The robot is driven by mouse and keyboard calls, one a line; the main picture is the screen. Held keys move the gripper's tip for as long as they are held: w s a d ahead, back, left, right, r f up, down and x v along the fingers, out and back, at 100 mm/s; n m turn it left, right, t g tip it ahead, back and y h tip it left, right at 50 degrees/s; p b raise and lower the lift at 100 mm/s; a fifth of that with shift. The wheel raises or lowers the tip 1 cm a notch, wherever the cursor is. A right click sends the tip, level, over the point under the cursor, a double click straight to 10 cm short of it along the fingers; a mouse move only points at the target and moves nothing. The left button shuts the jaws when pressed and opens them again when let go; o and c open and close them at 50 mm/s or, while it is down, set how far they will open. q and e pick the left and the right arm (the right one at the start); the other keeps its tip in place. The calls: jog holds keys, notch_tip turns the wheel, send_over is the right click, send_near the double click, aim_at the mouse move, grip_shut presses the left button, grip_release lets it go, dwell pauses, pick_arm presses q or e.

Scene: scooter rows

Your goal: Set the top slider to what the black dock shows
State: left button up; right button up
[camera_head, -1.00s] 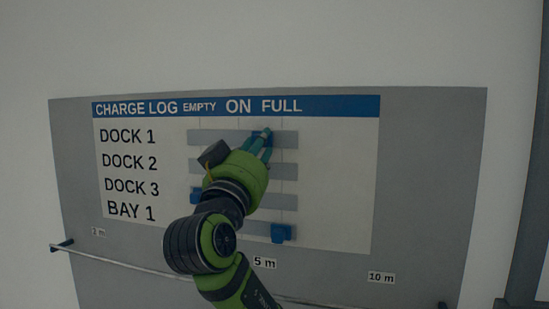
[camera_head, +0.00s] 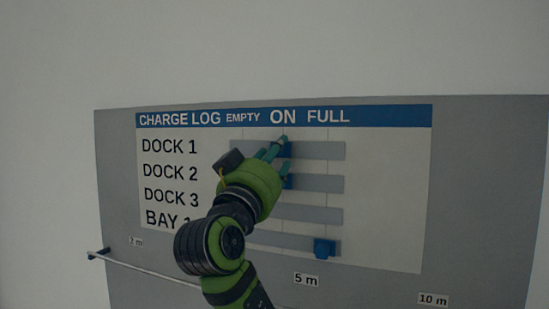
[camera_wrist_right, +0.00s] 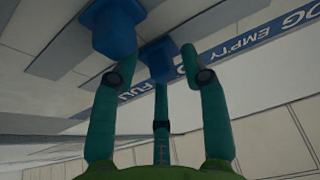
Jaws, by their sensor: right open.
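The top slider is a blue knob on the DOCK 1 track (camera_head: 325,151) of the charge board. In the head view the top slider (camera_head: 287,150) stands about under the ON heading, partly behind my fingers. My right gripper (camera_head: 276,151) is at this slider with its fingers apart. In the right wrist view, the top slider (camera_wrist_right: 160,62) shows between the spread fingers of my right gripper (camera_wrist_right: 165,75); contact cannot be told. The DOCK 2 slider (camera_head: 288,182) is close below, also about under ON. No black dock shows. My left gripper is out of view.
The BAY 1 slider (camera_head: 324,249) stands about under FULL. My right arm hides the left part of the lower tracks. The board's right side is clear.

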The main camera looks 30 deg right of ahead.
jog(key=v, duration=1.2)
